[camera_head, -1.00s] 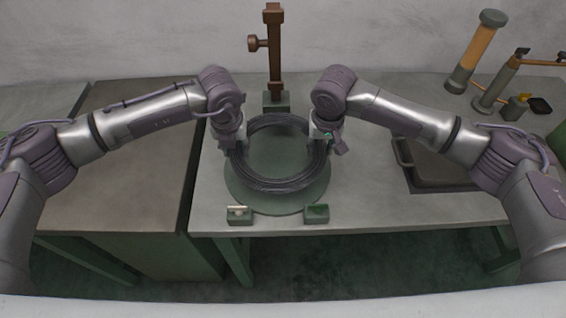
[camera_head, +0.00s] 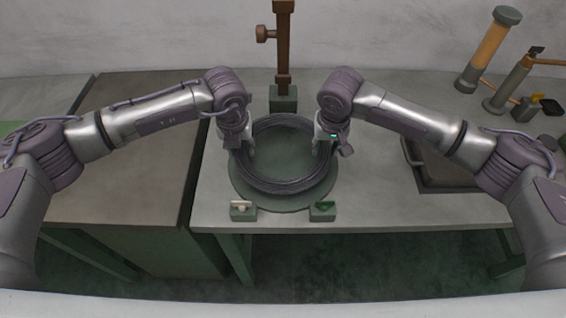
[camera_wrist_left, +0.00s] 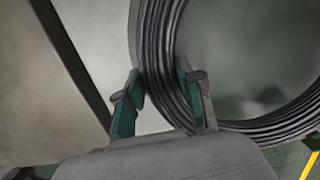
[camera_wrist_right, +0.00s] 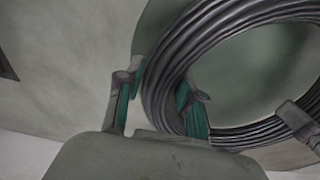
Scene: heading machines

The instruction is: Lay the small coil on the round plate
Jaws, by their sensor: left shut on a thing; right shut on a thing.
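The small coil (camera_head: 285,186), a ring of dark wire, is over the round green plate (camera_head: 285,202). I cannot tell whether it touches the plate or is just above it. My left gripper (camera_head: 238,150) is shut on the coil's left side; in the left wrist view its fingers (camera_wrist_left: 158,98) straddle the wire bundle (camera_wrist_left: 165,50). My right gripper (camera_head: 326,146) is shut on the coil's right side; in the right wrist view its fingers (camera_wrist_right: 160,100) straddle the bundle (camera_wrist_right: 200,42). The plate's middle shows through the ring.
Two small blocks, one with a white knob (camera_head: 242,210) and one with a green part (camera_head: 322,211), sit at the plate's front. A brown post (camera_head: 283,50) stands behind it. A shallow tray (camera_head: 440,172) and orange cylinder (camera_head: 487,50) are to the right.

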